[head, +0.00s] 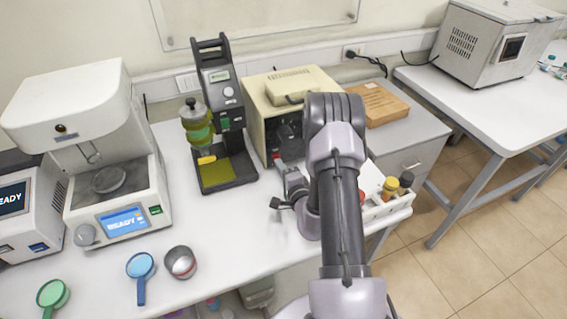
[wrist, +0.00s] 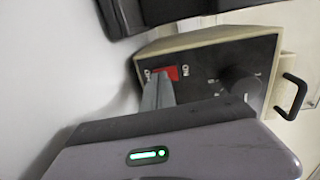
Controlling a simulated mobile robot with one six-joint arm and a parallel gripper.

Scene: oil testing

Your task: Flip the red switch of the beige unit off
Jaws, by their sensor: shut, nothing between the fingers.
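The beige unit (head: 257,98) stands at the back of the white table, partly hidden by my arm in the head view. In the wrist view the unit (wrist: 205,42) appears tilted, with a dark front panel, a dark knob and a handle. Its red switch (wrist: 173,72) sits between two white labels; the right one reads ON. My gripper (wrist: 160,80) is shut and empty, its grey fingertips right at the switch and covering part of it. I cannot tell whether they touch, or which way the switch is set. In the head view my gripper (head: 280,166) is low before the unit's front.
A black tester (head: 222,95) with a yellow-green base stands close left of the unit. A white rack (head: 385,208) with small bottles is right of my arm.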

